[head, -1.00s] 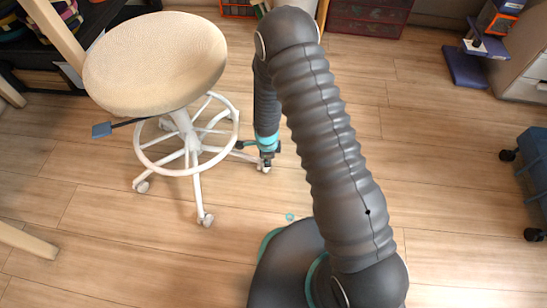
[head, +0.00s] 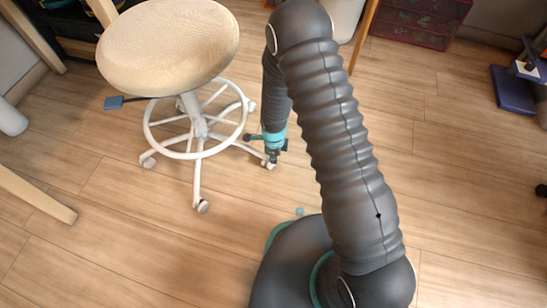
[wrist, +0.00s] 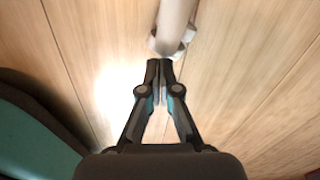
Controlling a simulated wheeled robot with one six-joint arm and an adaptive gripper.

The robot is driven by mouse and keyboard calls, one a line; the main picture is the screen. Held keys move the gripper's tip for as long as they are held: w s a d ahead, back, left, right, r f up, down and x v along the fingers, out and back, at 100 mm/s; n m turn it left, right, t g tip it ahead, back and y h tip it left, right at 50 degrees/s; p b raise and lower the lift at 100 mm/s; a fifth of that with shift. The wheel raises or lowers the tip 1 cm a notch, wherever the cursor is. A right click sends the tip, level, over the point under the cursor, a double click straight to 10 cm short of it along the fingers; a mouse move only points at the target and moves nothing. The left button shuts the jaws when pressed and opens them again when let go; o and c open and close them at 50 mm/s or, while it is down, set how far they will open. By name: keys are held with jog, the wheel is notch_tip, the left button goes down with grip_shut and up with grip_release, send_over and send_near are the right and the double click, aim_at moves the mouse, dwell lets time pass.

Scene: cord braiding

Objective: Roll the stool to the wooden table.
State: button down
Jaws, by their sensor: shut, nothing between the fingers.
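The stool, with a round beige seat (head: 168,48), a white foot ring and a wheeled base, stands upright at the left of the head view. My gripper (head: 274,157) is low beside the stool's right-hand foot, close to its caster. In the wrist view, my gripper (wrist: 160,66) is shut and empty, its tips just short of a white stool foot (wrist: 174,32); I cannot tell whether they touch. Light wooden legs (head: 38,197) show at the left edge, perhaps of the wooden table; no tabletop is clear.
A grey-blue lever (head: 113,102) sticks out left under the seat. A dark red drawer box (head: 418,20) and a pale bin (head: 344,20) stand at the back. A blue stand (head: 514,88) is at the right.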

jog(key=d, duration=0.3)
jog(key=shift+d, duration=0.25)
notch_tip(320, 180, up, 10)
jog(key=p, duration=0.1)
jog(key=shift+d+p, duration=0.2)
jog(key=shift+p, duration=0.1)
